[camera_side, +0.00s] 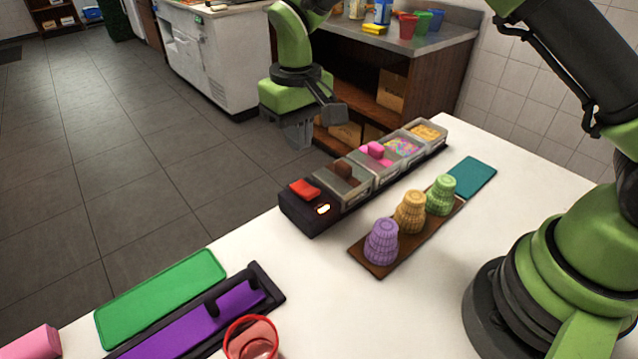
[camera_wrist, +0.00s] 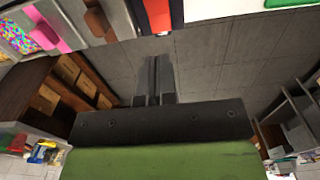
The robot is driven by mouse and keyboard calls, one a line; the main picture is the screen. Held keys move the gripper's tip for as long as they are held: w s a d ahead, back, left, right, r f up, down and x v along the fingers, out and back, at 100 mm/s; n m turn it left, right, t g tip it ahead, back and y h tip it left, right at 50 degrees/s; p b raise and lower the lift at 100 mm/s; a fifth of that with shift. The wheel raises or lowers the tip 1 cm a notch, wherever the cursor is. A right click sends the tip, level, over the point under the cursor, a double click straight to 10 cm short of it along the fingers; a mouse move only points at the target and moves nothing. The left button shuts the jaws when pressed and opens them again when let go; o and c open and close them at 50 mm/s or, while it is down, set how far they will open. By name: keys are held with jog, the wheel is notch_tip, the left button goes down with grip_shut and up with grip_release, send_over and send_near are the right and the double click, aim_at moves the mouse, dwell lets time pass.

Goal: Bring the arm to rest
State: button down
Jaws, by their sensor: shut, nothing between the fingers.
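My gripper (camera_side: 299,132) hangs in the air beyond the far edge of the white table, behind the topping dispenser, with its fingers pointing down. In the wrist view its two fingers (camera_wrist: 154,80) lie close together with nothing between them, over the grey floor. The gripper touches nothing that I can see.
A dark dispenser (camera_side: 290,208) with several clear topping bins runs along the table's far edge. Purple, tan and green cups stand on a brown board (camera_side: 380,268).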

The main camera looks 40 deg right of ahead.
jog(key=s+d+r+m+t+y, duration=0.1)
jog(key=s+d+r+t, duration=0.15)
jog(key=s+r, duration=0.6)
jog(key=s+d+r+m+t+y, duration=0.1)
jog(key=s+d+r+m+t, duration=0.15)
jog(key=s+r, duration=0.6)
jog(key=s+d+t, duration=0.1)
jog(key=s+t, duration=0.1)
jog(key=s, duration=0.5)
jog(key=shift+d+r, duration=0.25)
jog(key=shift+d, duration=0.1)
